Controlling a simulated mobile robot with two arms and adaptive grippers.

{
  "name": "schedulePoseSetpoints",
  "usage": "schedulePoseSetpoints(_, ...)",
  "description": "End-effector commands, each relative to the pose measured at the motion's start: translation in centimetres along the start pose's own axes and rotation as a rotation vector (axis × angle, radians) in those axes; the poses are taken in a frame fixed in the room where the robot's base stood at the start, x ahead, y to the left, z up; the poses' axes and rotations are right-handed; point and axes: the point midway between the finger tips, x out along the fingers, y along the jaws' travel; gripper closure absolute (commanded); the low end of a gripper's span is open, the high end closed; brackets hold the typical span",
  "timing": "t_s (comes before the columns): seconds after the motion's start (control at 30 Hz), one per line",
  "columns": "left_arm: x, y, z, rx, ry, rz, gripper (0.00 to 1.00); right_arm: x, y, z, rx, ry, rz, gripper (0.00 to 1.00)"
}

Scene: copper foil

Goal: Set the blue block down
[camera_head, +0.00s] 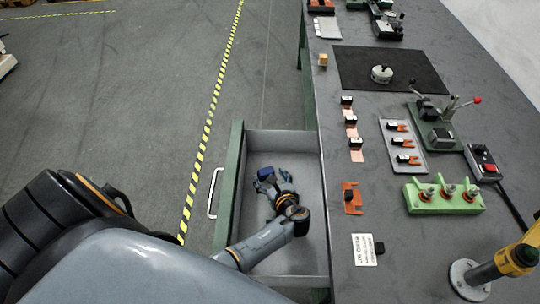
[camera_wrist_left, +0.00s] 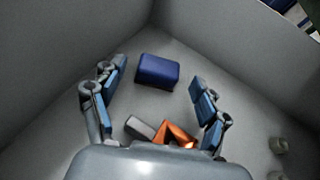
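The blue block (camera_wrist_left: 158,71) lies on the floor of the open drawer (camera_head: 262,146), near a corner in the left wrist view. My left gripper (camera_wrist_left: 158,88) is open, with its two blue-padded fingers spread wide apart. The block is ahead of and between the fingertips, and neither finger touches it. In the head view my left gripper (camera_head: 277,179) is down inside the drawer, where its fingers partly hide what lies there. My right gripper is not in view.
An orange piece (camera_wrist_left: 176,134) and a grey piece (camera_wrist_left: 141,128) lie in the drawer close to the gripper's palm. The drawer walls surround the gripper. The workbench (camera_head: 330,200) beside it holds a green fixture (camera_head: 440,198), a grey tray (camera_head: 420,160) and small black-and-copper parts.

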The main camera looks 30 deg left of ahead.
Motion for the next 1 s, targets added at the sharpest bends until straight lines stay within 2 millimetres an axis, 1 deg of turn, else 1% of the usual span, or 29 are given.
schedulePoseSetpoints(0.17,0.0,0.0,0.1,0.000,0.000,0.000,0.25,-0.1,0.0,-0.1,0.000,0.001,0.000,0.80)
schedulePoseSetpoints(0.27,-0.4,0.0,0.8,-0.001,0.000,0.000,0.25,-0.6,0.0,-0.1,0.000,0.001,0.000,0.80)
schedulePoseSetpoints(0.3,-0.6,0.0,1.4,-0.001,0.000,0.000,0.25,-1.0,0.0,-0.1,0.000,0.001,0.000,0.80)
schedulePoseSetpoints(0.37,-1.4,0.0,1.1,0.000,0.003,-0.001,0.25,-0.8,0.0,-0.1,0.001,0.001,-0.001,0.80)
schedulePoseSetpoints(0.6,-5.8,0.0,1.0,-0.001,0.003,-0.001,0.25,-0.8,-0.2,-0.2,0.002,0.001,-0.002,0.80)
schedulePoseSetpoints(0.7,-7.0,0.0,1.0,0.001,0.002,-0.001,0.25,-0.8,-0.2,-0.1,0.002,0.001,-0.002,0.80)
schedulePoseSetpoints(0.83,-7.9,0.0,1.1,0.000,0.000,0.000,0.25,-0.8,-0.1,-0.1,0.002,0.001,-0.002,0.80)
schedulePoseSetpoints(1.0,-8.0,0.0,1.1,0.001,0.000,0.000,0.25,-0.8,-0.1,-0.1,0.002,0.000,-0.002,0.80)
